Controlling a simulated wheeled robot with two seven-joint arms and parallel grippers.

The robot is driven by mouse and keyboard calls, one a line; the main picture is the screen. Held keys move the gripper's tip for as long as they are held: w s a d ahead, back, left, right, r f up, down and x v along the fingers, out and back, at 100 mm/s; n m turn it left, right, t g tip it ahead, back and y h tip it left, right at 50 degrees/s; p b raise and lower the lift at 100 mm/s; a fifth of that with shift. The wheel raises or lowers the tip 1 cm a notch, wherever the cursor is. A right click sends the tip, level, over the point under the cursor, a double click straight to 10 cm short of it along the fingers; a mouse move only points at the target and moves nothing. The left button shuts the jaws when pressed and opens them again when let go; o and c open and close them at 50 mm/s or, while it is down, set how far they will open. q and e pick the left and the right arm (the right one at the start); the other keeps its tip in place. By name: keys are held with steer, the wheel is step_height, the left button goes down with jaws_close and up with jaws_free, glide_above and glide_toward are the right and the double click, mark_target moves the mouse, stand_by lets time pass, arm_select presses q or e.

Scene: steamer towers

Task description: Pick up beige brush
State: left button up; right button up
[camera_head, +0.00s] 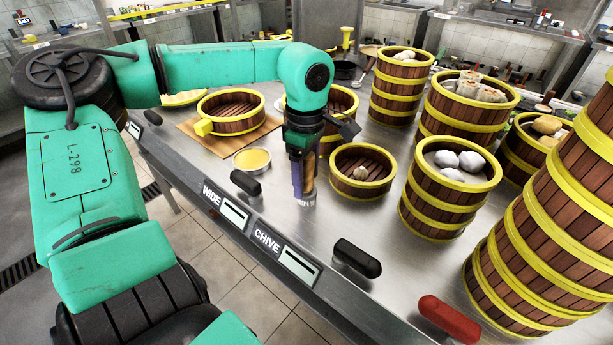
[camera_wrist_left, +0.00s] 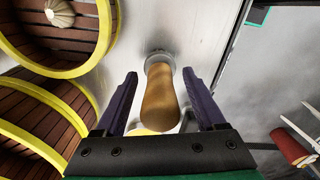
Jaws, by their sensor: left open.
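The beige brush (camera_head: 309,172) stands upright on the metal counter near its front edge, its pale bristle end down. In the left wrist view the brush (camera_wrist_left: 160,98) shows its tan handle toward the camera and a grey collar at the far end. My left gripper (camera_head: 302,182) points down over the brush in the head view. In the left wrist view the two purple fingers of the left gripper (camera_wrist_left: 164,92) are open on either side of the handle, with gaps on both sides. My right gripper is not in view.
A small steamer basket (camera_head: 361,172) with one bun stands just right of the brush. A dish of yellow filling (camera_head: 252,159) sits to the left. Tall steamer stacks (camera_head: 450,190) crowd the right. Black handles (camera_head: 357,258) and a red handle (camera_head: 449,319) line the front edge.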

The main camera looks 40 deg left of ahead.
arm_select(q)
jaws_close()
steer(key=shift+r, duration=0.2)
step_height(320, 180, up, 20)
steer(key=p, duration=0.2)
steer(key=c, duration=0.7)
jaws_free()
steer(key=shift+f, duration=0.1)
jaws_close()
stand_by(0.4)
stand_by(1.4)
